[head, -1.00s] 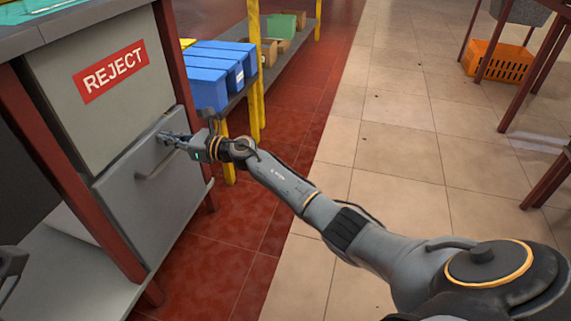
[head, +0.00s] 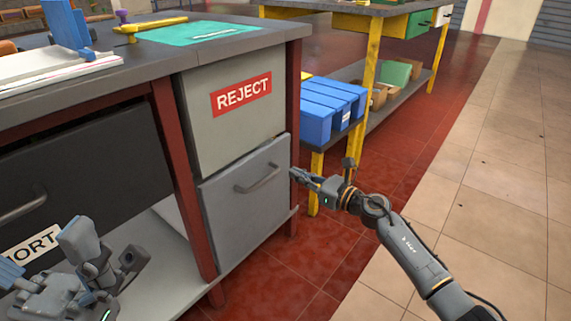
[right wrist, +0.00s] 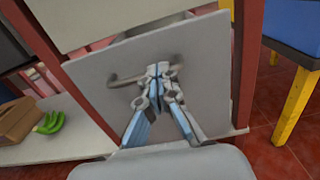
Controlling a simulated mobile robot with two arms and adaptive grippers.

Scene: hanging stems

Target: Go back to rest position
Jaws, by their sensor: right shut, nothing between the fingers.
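My right gripper (head: 303,177) is shut and empty, in front of the right edge of the lower grey drawer (head: 225,215) and apart from its handle (head: 258,178). In the right wrist view its fingers (right wrist: 160,85) meet in front of the same drawer front (right wrist: 205,95), overlapping the handle (right wrist: 118,82) in the picture. My left gripper (head: 80,275) is at the lower left of the head view, near the black drawer; whether its fingers are open is unclear.
The REJECT panel (head: 225,125) is above the grey drawer. Blue bins (head: 325,108) stand on a yellow-legged shelf behind my right gripper. A workbench with a green mat (head: 210,32) is at the upper left. The tiled floor (head: 495,200) at right is clear.

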